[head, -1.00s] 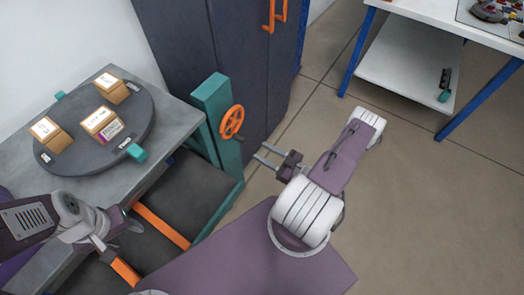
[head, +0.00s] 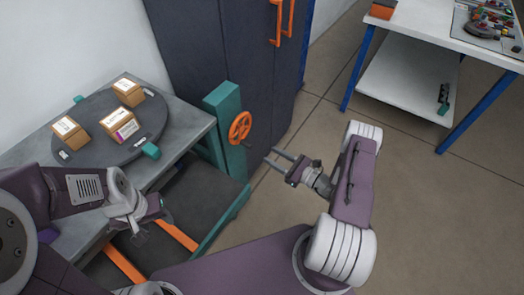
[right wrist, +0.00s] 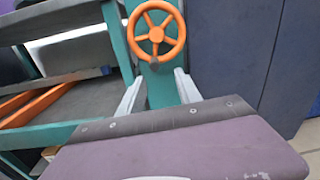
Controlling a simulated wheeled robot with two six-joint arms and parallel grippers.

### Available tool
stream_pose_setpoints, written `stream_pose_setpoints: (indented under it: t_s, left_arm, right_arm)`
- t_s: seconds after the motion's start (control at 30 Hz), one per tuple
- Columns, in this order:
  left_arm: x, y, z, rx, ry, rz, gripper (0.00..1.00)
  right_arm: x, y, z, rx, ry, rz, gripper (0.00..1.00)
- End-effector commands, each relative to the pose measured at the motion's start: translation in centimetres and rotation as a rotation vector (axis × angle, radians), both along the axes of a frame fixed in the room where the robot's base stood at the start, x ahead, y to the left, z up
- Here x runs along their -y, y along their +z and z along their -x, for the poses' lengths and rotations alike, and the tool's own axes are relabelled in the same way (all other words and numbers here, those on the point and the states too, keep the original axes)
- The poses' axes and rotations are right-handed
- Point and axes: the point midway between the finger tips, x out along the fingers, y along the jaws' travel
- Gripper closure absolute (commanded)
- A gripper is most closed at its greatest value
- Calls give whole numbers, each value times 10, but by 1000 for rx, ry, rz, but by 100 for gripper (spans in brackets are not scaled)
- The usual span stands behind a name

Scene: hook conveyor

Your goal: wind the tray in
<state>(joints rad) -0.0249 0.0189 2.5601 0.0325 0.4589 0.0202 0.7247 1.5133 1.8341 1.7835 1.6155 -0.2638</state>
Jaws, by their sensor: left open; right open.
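The orange handwheel (head: 240,127) is mounted on a teal post (head: 222,100) beside the grey bench. In the right wrist view the wheel (right wrist: 172,42) stands just ahead, with a dark knob (right wrist: 154,65) at its lower rim. My right gripper (head: 279,160) is open and empty, pointing at the wheel from the right, apart from it. Its fingers (right wrist: 158,88) frame the post below the wheel. A dark flat tray-like surface (head: 205,185) lies low by orange rails (head: 122,263); its near end is partly hidden. My left gripper (head: 152,228) is open over the rails.
A dark turntable (head: 85,115) with several small boxes (head: 120,123) sits on the grey bench (head: 182,120). A dark cabinet (head: 230,50) stands behind the post. A white table (head: 405,70) is at upper right. The floor between is clear.

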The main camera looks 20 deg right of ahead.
Motion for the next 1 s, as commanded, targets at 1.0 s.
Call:
stream_pose_setpoints:
  t_s: [1.0]
  left_arm:
    - [0,-5,0,0,0,0,50]
  right_arm:
    - [-69,0,-72,-2,33,-3,59]
